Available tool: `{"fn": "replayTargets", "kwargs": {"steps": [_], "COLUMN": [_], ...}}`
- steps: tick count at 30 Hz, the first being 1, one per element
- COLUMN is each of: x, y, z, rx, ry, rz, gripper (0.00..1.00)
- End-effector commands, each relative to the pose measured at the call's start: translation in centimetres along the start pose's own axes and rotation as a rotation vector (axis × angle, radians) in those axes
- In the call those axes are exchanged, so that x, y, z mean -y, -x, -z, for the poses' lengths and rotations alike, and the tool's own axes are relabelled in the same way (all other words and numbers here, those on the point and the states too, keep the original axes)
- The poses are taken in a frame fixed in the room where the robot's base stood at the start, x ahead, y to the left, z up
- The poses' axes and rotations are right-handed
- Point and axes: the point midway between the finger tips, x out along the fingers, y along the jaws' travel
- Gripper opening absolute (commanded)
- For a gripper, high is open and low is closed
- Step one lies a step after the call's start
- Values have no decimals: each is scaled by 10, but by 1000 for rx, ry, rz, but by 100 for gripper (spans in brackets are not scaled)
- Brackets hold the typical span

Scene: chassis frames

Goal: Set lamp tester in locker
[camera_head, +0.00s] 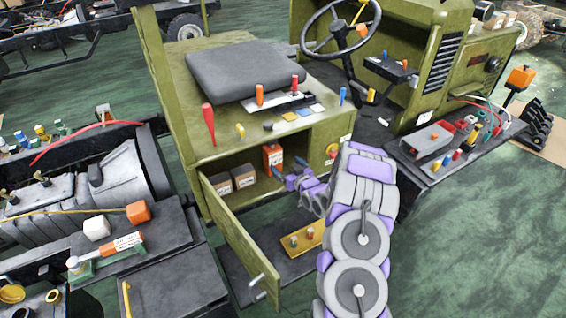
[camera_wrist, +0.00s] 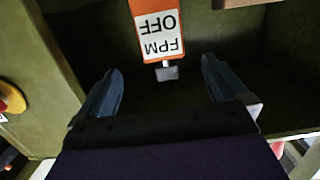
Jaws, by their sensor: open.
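The locker (camera_head: 258,190) is the open compartment under the seat, with its green door (camera_head: 238,238) swung outward. An orange device with a white label (camera_head: 272,157), likely the lamp tester, stands inside, right of two small brown boxes. In the wrist view the orange device (camera_wrist: 158,28) reads "FPM OFF" upside down, with a small grey piece at its near end. My gripper (camera_head: 288,168) reaches into the locker from the right. In the wrist view my gripper (camera_wrist: 160,88) is open, and its blue fingers stand apart with nothing between them. The device lies beyond the fingertips.
The brown boxes (camera_head: 232,179) occupy the locker's left side. The open door bounds the front left. A yellow plate (camera_head: 301,239) lies on the dark floor panel below. Another orange-and-white tool (camera_head: 112,248) lies on the left bench. A red-yellow button (camera_head: 332,150) is at the locker's right.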

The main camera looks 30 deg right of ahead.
Motion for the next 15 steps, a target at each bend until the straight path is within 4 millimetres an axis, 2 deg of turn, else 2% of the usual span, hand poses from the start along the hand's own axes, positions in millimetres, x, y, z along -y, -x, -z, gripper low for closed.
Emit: {"fn": "replayTargets", "kwargs": {"steps": [8, 11, 15], "x": [3, 10, 27], "y": [4, 3, 6], "z": [2, 10, 32], "rx": [12, 60, 183], "ry": [3, 15, 47], "rz": [1, 4, 1], "gripper": [100, 100, 100]}}
